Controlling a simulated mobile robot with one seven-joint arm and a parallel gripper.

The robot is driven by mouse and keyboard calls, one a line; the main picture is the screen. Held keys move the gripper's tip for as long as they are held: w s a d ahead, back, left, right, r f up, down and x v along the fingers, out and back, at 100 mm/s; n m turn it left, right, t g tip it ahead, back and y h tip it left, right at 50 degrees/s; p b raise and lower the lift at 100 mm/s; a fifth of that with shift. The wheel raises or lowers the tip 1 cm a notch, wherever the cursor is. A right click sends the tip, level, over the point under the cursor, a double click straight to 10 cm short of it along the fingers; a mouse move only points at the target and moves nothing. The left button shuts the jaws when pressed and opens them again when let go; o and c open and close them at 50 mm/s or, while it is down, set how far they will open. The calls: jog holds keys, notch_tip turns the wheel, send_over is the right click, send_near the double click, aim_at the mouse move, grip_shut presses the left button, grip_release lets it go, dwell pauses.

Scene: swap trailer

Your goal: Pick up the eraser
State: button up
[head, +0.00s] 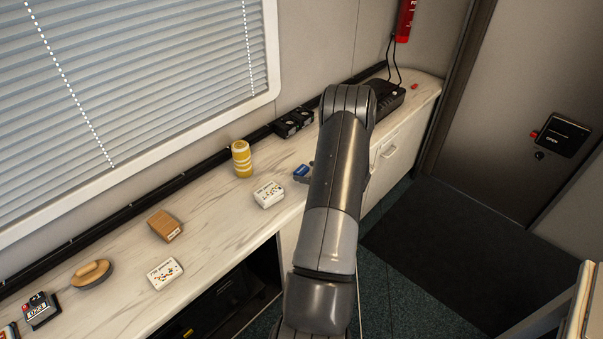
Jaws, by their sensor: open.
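A small blue block (301,171), which looks like the eraser, lies on the pale marble-look counter (215,212), right beside my arm's left edge. It is small, and part of it may be hidden by the arm. My arm reaches up the middle of the head view and bends at the top near the counter. My gripper is hidden behind the arm, so its fingers and its distance from the blue block do not show.
White printed boxes (268,194) (165,273), a brown box (165,225), a yellow striped can (242,158) and a wooden-handled round item (91,275) stand left. Black cassettes (292,123) lie by the wall. A black device (385,97) sits right.

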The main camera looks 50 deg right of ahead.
aim_at(304, 171)
jog(key=x, duration=0.3)
jog(key=shift+w, duration=0.1)
jog(key=c, duration=1.1)
